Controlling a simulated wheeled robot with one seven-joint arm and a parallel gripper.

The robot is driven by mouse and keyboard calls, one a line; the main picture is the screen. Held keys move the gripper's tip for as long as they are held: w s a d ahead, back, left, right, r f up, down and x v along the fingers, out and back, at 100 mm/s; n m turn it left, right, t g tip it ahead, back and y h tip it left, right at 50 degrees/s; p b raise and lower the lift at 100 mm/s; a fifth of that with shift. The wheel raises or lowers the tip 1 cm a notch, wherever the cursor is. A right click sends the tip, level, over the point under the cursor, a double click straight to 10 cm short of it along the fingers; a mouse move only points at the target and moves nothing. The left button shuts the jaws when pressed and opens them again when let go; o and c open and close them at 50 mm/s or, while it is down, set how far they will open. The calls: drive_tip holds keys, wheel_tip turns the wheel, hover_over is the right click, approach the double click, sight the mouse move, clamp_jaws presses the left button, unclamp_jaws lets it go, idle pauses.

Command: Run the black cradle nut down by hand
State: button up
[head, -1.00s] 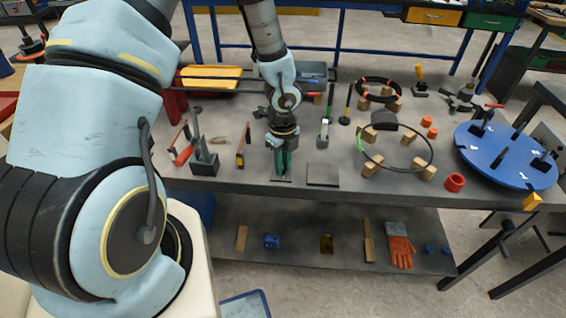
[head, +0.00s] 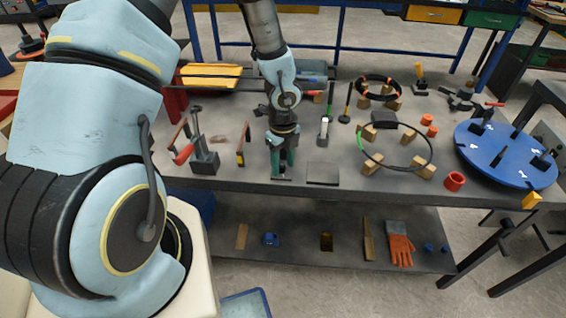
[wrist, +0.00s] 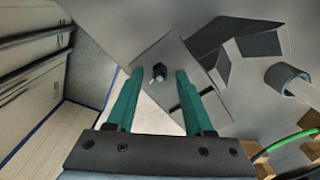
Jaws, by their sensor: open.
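My gripper (head: 282,165) points down over the front part of the grey bench, left of a flat dark plate. Its two teal fingers are apart and empty. In the wrist view, a small black nut-like piece (wrist: 159,73) stands on a grey plate (wrist: 172,52), between the open fingertips of my gripper (wrist: 160,76). I take it to be the black cradle nut. No finger visibly touches it. Its height on any thread cannot be told. In the head view the nut is hidden by my gripper.
A clamp-like tool (head: 204,157) stands left of my gripper. A dark flat plate (head: 323,173) lies to its right. Beyond are a large ring on wooden blocks (head: 424,170) and a blue round table (head: 505,155). The lower shelf (head: 300,256) holds gloves and small parts.

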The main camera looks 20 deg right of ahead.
sight(283, 167)
wheel_tip(283, 167, up, 11)
idle(0.6)
drive_tip(key=shift+f, duration=0.1)
drive_tip(key=a+r+n, duration=0.3)
drive_tip(key=a+n, duration=0.5)
drive_tip(key=n, duration=0.2)
drive_tip(key=a+r+n+t+b, duration=0.1)
drive_tip(key=a+r+n, duration=0.3)
drive_tip(key=a+n, duration=0.5)
drive_tip(key=a+r+n, duration=0.3)
drive_tip(key=a+n, duration=0.5)
drive_tip(key=n, duration=0.3)
drive_tip(key=shift+w+a+r+n+t, duration=0.3)
drive_tip(key=shift+a+r, duration=0.05)
